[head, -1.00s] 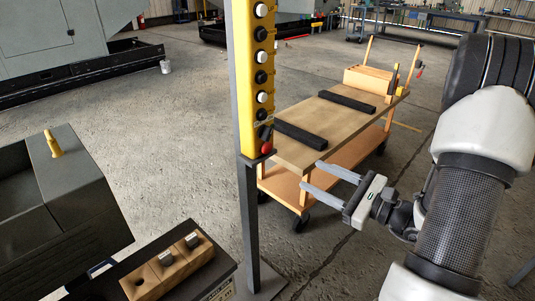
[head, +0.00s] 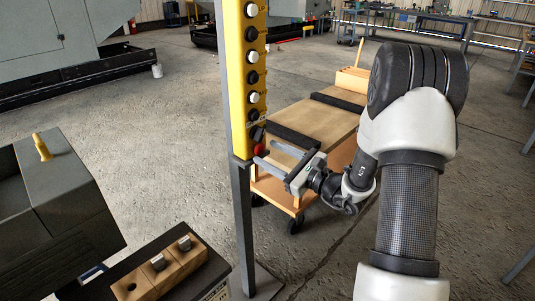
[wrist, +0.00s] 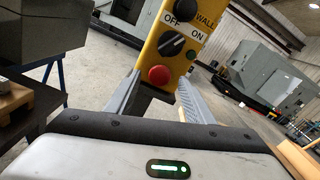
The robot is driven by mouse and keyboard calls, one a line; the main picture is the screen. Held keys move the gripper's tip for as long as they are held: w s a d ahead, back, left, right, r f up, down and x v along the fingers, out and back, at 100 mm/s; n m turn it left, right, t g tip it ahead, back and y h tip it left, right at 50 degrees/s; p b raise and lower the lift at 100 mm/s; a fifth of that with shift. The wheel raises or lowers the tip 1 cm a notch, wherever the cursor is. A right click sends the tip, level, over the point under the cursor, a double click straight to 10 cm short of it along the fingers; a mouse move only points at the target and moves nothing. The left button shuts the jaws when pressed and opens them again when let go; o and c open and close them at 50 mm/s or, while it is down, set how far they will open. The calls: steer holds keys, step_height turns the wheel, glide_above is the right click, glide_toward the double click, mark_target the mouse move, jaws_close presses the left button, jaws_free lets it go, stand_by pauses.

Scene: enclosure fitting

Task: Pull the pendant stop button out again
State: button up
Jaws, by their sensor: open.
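The yellow pendant (head: 247,85) stands on a grey post, with a column of black and white buttons. Its red stop button (head: 259,148) is at the lower end; in the wrist view the red stop button (wrist: 159,75) shows below a black rotary switch (wrist: 171,44) marked OFF and ON. My gripper (head: 274,155) is open and empty, close to the right of the pendant's lower end. In the wrist view my gripper's fingers (wrist: 157,92) stand to the left and right of the red button's line, apart from it. I cannot tell the remaining distance.
A wooden cart (head: 325,122) with black strips stands behind the gripper. A dark bin (head: 65,190) with a yellow knob and a wooden block (head: 160,270) with metal pegs are at the lower left. Open concrete floor lies around the post.

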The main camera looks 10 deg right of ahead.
steer(key=shift+x, duration=0.8)
jaws_close()
steer(key=shift+s+d+b, duration=0.35)
steer(key=shift+s, duration=0.05)
jaws_free()
steer(key=shift+s, duration=0.15)
steer(key=p+v, duration=0.1)
steer(key=v, duration=1.6)
steer(key=shift+s+d, duration=0.15)
steer(key=shift+d, duration=0.05)
